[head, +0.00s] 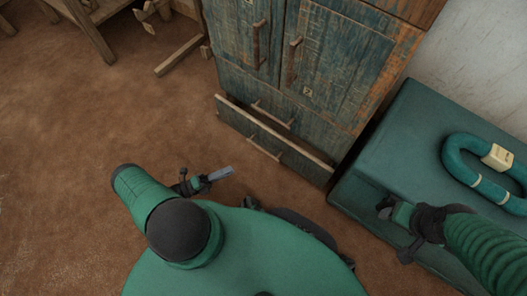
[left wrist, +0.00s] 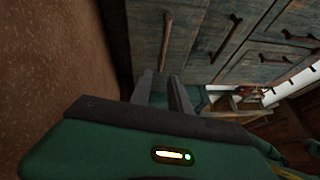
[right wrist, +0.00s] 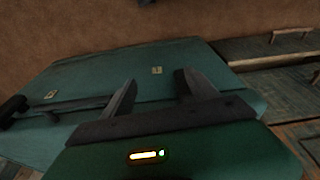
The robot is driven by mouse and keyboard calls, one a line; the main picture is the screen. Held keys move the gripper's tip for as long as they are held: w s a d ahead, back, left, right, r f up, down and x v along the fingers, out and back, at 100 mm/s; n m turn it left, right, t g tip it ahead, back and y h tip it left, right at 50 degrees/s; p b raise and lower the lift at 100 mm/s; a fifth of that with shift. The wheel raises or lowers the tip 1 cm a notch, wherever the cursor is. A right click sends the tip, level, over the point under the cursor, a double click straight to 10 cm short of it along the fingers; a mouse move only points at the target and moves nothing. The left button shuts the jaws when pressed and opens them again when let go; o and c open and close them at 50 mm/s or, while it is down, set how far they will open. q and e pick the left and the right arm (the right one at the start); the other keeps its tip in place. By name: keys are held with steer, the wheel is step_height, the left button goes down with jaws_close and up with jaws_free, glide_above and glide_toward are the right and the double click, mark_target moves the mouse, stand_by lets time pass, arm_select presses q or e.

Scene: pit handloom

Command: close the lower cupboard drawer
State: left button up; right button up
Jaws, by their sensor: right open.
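The cupboard (head: 310,62) is weathered blue-brown wood at the top centre of the head view. Its lower drawer (head: 240,122) stands a little out, its top edge jutting in front of the panel above. A bar handle (head: 264,149) is on the drawer's front. My left gripper (head: 226,172) is below and left of the drawer, apart from it. In the left wrist view its fingers (left wrist: 160,78) are partly apart with nothing between them. My right gripper (head: 384,207) is open and empty near the green chest, right of the drawer.
The green chest (head: 400,130) stands right of the cupboard, with a teal curved object (head: 462,165) on it. A wooden frame (head: 95,30) is at the upper left. The brown floor (head: 70,150) left of the drawer is clear. Upper cupboard doors with handles (head: 293,60) look shut.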

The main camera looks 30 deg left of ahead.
arm_select(q)
steer(key=w+d+b, duration=0.1)
steer(key=w+d, duration=0.1)
steer(key=w, duration=0.2)
steer(key=w+d+r+n+t+y, duration=0.1)
steer(key=w+d, duration=0.2)
steer(key=w, duration=0.2)
steer(key=w+d+r+n+b, duration=0.1)
steer(key=w+d, duration=0.1)
steer(key=w, duration=0.3)
steer(key=shift+w+d+r+t+y+b, duration=0.2)
steer(key=shift+t+y+b, duration=0.1)
steer(key=shift+t+y, duration=0.1)
jaws_close()
steer(key=shift+s, duration=0.1)
steer(key=shift+f, duration=0.15)
stand_by(0.5)
